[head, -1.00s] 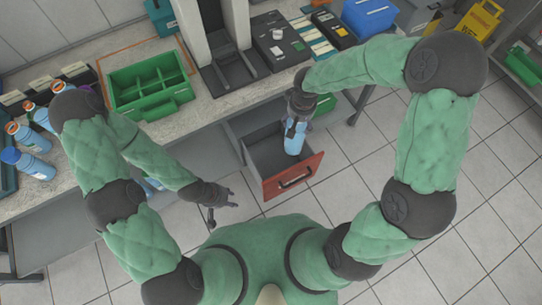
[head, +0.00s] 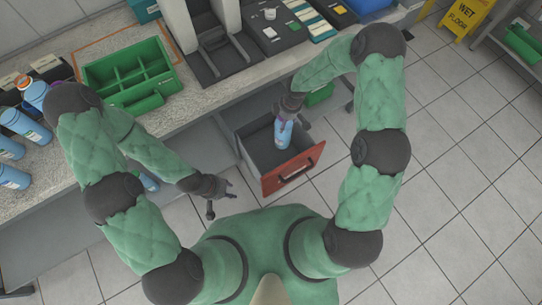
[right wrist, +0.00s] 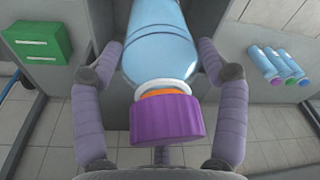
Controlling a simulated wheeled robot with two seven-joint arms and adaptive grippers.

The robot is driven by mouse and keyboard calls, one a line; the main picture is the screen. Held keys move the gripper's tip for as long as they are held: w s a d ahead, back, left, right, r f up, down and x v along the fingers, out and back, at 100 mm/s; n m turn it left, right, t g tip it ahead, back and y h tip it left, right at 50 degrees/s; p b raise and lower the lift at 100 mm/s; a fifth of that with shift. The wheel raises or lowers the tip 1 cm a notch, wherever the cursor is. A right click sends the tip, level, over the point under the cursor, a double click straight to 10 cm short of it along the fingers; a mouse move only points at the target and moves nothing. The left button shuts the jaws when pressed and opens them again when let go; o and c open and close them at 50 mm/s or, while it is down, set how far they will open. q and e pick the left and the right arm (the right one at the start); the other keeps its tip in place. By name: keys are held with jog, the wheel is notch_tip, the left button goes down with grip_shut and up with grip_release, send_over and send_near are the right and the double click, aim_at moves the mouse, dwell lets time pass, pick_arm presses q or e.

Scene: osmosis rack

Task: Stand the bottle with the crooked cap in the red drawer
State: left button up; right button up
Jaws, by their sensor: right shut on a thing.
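The red drawer (head: 293,172) is pulled out under the bench, showing a grey inside. My right gripper (head: 287,116) reaches down over it, shut on a blue bottle (head: 283,136). The bottle is upright or nearly so, with its lower part inside the drawer; I cannot tell if it touches the floor. In the right wrist view the bottle (right wrist: 160,40) lies between my right fingers (right wrist: 160,62). Its purple cap (right wrist: 167,118) sits a little tilted over an orange and a white ring. My left gripper (head: 222,200) is open and empty, left of the drawer.
Several blue bottles (head: 22,124) stand on the bench at left. A green divided caddy (head: 130,75) and a grey device (head: 222,55) are on the bench. A green box (head: 319,95) is beyond the drawer. A yellow wet-floor sign (head: 468,18) stands at the far right. The floor at right is clear.

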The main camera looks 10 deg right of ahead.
aim_at(280, 139)
jog(key=f+n+b, duration=0.1)
jog(key=f+n, duration=0.1)
jog(key=f, duration=0.3)
jog(key=a+f+n+b, duration=0.1)
jog(key=f+n+b, duration=0.1)
jog(key=f, duration=0.4)
jog(key=f+n+g+b, duration=0.1)
jog(key=f+n, duration=0.2)
jog(key=f, duration=0.2)
jog(key=shift+w+a+f+n, duration=0.1)
jog(key=shift+a+f+n, duration=0.15)
jog(key=shift+n, duration=0.05)
notch_tip(280, 139, down, 10)
jog(key=b, duration=0.4)
jog(key=shift+b, duration=0.3)
jog(key=shift+f, duration=0.2)
jog(key=o, duration=1.7)
jog(key=shift+c, duration=0.2)
jog(key=shift+o, duration=0.2)
jog(key=shift+r, duration=0.1)
